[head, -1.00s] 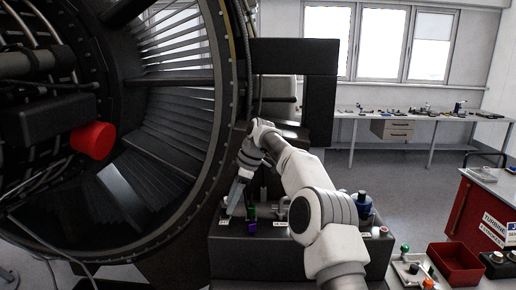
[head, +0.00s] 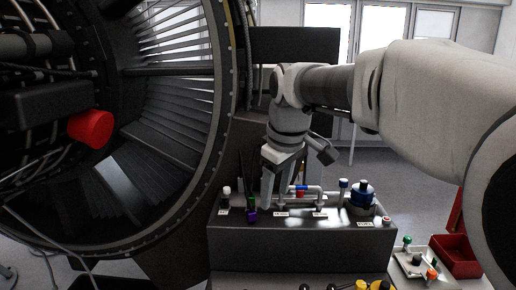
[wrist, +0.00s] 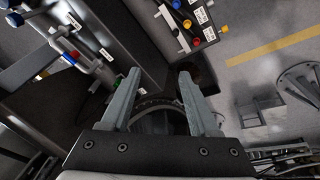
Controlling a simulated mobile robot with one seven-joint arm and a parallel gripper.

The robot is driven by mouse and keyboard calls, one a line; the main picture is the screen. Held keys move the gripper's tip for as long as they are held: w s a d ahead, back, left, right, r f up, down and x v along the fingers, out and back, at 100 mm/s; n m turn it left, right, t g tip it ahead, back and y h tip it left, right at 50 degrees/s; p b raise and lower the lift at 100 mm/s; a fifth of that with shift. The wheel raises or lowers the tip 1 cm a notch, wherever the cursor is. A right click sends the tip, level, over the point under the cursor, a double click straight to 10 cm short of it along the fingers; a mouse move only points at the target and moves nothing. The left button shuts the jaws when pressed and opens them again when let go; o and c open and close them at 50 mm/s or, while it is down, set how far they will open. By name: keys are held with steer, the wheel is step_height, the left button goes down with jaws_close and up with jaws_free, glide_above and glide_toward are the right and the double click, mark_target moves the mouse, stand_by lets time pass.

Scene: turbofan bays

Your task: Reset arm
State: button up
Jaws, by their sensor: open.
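My gripper (head: 284,182) points down over the dark bench in the head view, in front of the large turbofan (head: 165,130). Its two pale grey fingers are apart with nothing held between them. In the wrist view my gripper (wrist: 160,78) also shows its fingers wide apart, with dark structure behind the gap. My arm reaches in from the right side of the head view, bent at the elbow and large in the picture. Whether the fingertips touch anything on the bench cannot be told.
The dark bench (head: 290,247) carries a grey pipe fitting (head: 318,194), a blue-capped bottle (head: 361,196) and a purple-based tool (head: 251,215). A red tray (head: 455,258) and a white tray (head: 418,266) lie at lower right. A red knob (head: 90,129) sticks out at left.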

steer(key=s+d+f+m+b, duration=0.1)
steer(key=s+d+f+m, duration=0.2)
steer(key=s, duration=0.4)
steer(key=s+d+f+m+t+b, duration=0.1)
steer(key=s+d+f+m, duration=0.2)
steer(key=s, duration=0.4)
steer(key=s+d+f+m+t+h+b, duration=0.1)
steer(key=s+d+f+m, duration=0.2)
steer(key=s, duration=0.4)
step_height(320, 180, down, 2)
steer(key=shift+s+d+f+m, duration=0.15)
steer(key=shift+s+d+m, duration=0.2)
steer(key=shift+d, duration=0.35)
